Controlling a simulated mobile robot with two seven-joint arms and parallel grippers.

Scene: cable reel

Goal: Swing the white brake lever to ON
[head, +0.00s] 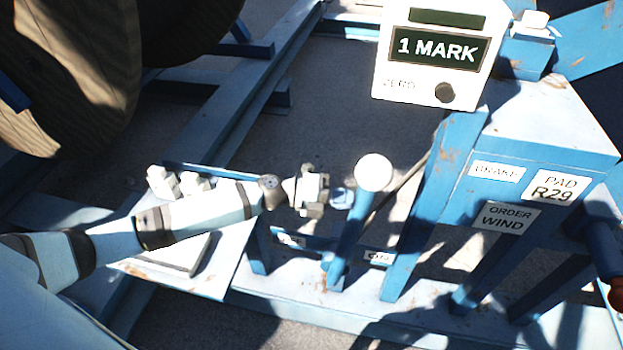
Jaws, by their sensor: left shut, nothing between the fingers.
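The brake lever (348,240) is a blue bar with a round white knob (374,172) on top. It stands between a small label at its left, too shaded to read surely, and the ON label (378,257) at its right. It leans slightly right toward its top. My left gripper (318,192) is shut and empty, just left of the lever's upper part, below and left of the knob. I cannot tell whether it touches the lever. My right gripper is not in view.
A BRAKE label (496,172) is on the blue frame at right. A white counter box (430,55) reading 1 MARK stands above. A large wooden reel (60,80) fills the upper left. A blue post (425,205) rises right of the lever. Small white blocks (163,182) lie behind my left arm.

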